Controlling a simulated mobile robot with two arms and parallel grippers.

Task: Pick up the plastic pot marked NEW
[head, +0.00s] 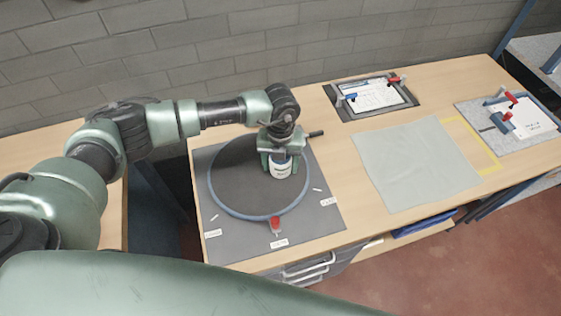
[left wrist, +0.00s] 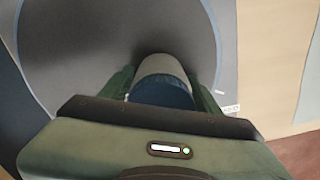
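A white plastic pot (head: 281,170) with a dark blue lid and a dark mark on its side stands upright on the round grey turntable (head: 235,180). The mark is too small to read. My left gripper (head: 282,164) points down over the pot, with one finger on each side. In the left wrist view the pot (left wrist: 164,80) sits between the fingers of my left gripper (left wrist: 164,88), which appear to touch its sides. The gripper body hides part of the pot. My right gripper is not in view.
The turntable has a blue rim, a red clip (head: 275,225) at its front and small labels around it. A pale green mat (head: 418,165) lies to the right. Clamped papers on a dark board (head: 374,96) and another sheet (head: 528,123) lie beyond. A brick wall runs behind.

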